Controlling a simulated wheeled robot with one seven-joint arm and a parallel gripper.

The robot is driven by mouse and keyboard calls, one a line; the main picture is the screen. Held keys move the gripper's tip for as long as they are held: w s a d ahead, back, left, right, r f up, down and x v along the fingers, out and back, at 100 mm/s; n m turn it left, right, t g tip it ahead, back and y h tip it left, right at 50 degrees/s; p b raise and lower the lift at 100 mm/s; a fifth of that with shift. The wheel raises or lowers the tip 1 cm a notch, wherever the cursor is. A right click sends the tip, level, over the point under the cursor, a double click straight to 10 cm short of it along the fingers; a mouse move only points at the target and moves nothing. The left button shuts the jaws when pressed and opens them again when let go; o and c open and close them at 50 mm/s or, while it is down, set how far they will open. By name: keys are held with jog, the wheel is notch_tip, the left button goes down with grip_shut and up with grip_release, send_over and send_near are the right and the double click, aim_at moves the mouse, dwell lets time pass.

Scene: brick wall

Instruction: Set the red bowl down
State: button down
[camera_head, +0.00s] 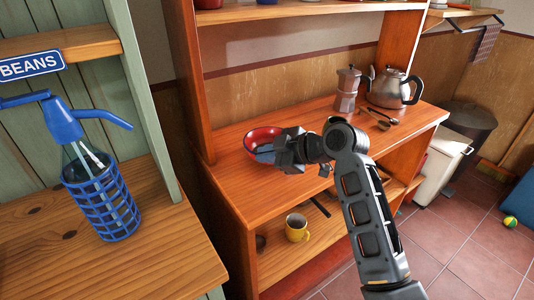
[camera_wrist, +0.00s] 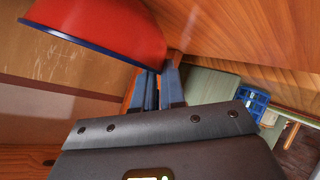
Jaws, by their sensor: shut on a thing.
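The red bowl (camera_head: 260,136) is at the left part of the wooden cabinet's counter (camera_head: 228,178), open side up. In the wrist view the red bowl (camera_wrist: 110,25) fills the upper left, with its dark blue rim toward the fingers. My gripper (camera_head: 266,152) reaches it from the right and is shut on the bowl's near edge. In the wrist view my gripper's blue fingers (camera_wrist: 158,90) meet the rim at its right end. The bowl looks at or very close to the counter; I cannot tell whether its base touches.
A moka pot (camera_head: 347,90) and a steel kettle (camera_head: 392,88) stand at the counter's back right, with utensils (camera_head: 378,118) before them. A yellow mug (camera_head: 297,228) is on the shelf below. A blue siphon bottle (camera_head: 98,185) stands on the left table. The counter's middle is clear.

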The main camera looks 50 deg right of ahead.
jog(key=c, duration=1.2)
grip_release()
jog(key=shift+f, duration=0.1)
jog(key=v, duration=1.2)
jog(key=shift+b, duration=0.4)
jog(key=s+a+f+m+h, duration=0.3)
jog(key=s+a+f+m, duration=0.5)
jog(key=a+f, duration=0.5)
jog(key=s+a+r+t+y, duration=0.1)
jog(key=s+a+r, duration=0.2)
jog(key=s, duration=0.6)
jog(key=s+a+r+t, duration=0.1)
jog(key=s+a+r, duration=0.3)
jog(key=s, duration=0.4)
jog(key=shift+s+a+t+y, duration=0.35)
jog(key=shift+a+t+y, duration=0.05)
jog(key=shift+a, duration=0.5)
